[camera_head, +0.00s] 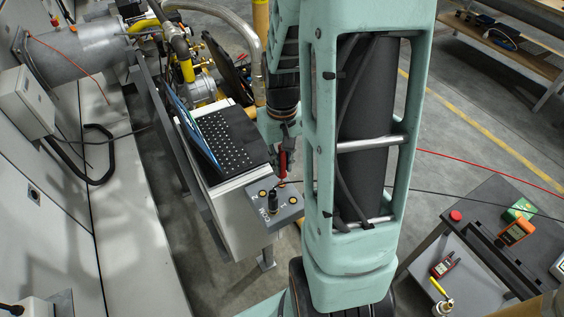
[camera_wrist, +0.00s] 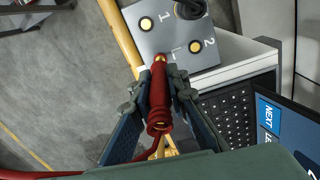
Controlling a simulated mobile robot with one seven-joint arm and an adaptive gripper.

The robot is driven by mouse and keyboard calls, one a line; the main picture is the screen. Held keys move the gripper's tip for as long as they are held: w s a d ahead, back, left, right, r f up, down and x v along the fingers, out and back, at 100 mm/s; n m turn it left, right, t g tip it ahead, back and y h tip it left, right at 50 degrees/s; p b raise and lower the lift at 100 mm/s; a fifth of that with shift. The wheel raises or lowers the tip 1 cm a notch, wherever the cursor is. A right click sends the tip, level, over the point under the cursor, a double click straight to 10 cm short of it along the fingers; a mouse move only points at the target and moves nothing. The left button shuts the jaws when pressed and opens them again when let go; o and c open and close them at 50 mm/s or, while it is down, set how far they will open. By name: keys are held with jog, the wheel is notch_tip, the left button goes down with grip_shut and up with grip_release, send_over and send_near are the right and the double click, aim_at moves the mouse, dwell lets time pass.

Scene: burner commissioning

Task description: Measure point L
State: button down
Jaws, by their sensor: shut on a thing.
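My gripper (camera_head: 284,148) is shut on a red test probe (camera_wrist: 159,100), which also shows in the head view (camera_head: 283,166). The probe points at the near edge of a grey terminal block (camera_wrist: 176,40), seen in the head view too (camera_head: 276,211). In the wrist view its brass tip is at the letter L and overlaps the block's edge. The probe hides any terminal there, and I cannot tell whether the tip touches. Brass terminals 1 (camera_wrist: 146,23) and 2 (camera_wrist: 195,47) are bare. A black plug (camera_head: 272,202) stands in the block beside the COM mark.
An open laptop (camera_head: 228,138) sits on a white cabinet (camera_head: 236,208) beside the block. Pipes and burner parts lie behind it. Red and black leads cross the floor area.

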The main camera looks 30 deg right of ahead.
aim_at(282, 152)
jog(key=shift+r+p, duration=2)
jog(key=shift+r, duration=0.5)
jog(key=shift+s+f, duration=0.1)
